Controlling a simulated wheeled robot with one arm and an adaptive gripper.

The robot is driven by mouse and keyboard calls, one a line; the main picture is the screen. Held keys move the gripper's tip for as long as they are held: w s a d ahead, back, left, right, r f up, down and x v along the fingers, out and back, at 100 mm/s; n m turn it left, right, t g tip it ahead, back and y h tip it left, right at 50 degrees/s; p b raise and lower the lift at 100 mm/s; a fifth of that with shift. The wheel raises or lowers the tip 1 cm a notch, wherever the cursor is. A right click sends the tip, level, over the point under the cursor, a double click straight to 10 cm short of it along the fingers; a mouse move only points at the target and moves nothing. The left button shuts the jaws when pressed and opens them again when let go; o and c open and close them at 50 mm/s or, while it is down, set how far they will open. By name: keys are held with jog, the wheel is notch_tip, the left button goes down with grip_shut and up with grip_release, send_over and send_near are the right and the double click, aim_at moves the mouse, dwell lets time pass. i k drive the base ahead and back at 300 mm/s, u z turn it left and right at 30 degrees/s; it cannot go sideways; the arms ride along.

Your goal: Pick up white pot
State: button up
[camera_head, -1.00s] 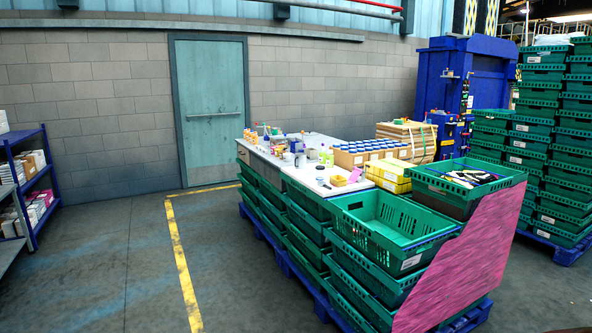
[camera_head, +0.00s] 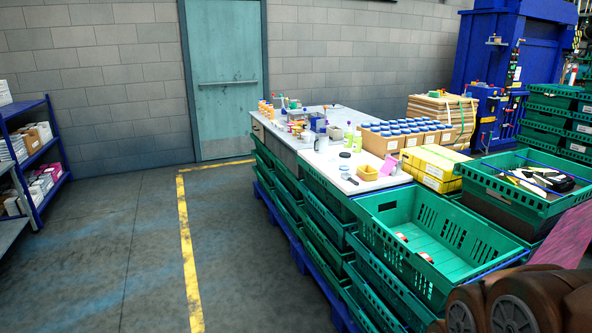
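A small whitish pot-like thing (camera_head: 321,143) stands among small items on the white worktop (camera_head: 335,170). It is small in the picture, so I cannot be certain that it is the white pot. My gripper is not in view.
Stacked green crates (camera_head: 425,235) edge the worktop; the top front one holds small red-and-white items. Boxes of blue-capped bottles (camera_head: 398,137) and yellow boxes (camera_head: 432,167) stand behind. Floor left of the yellow line (camera_head: 190,255) is clear; a blue shelf (camera_head: 35,150) stands far left.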

aim_at(305, 136)
jog(key=u, duration=0.3)
jog(key=i, duration=1.85)
jog(key=u, duration=0.35)
jog(key=i, duration=2.85)
jog(key=z, duration=0.05)
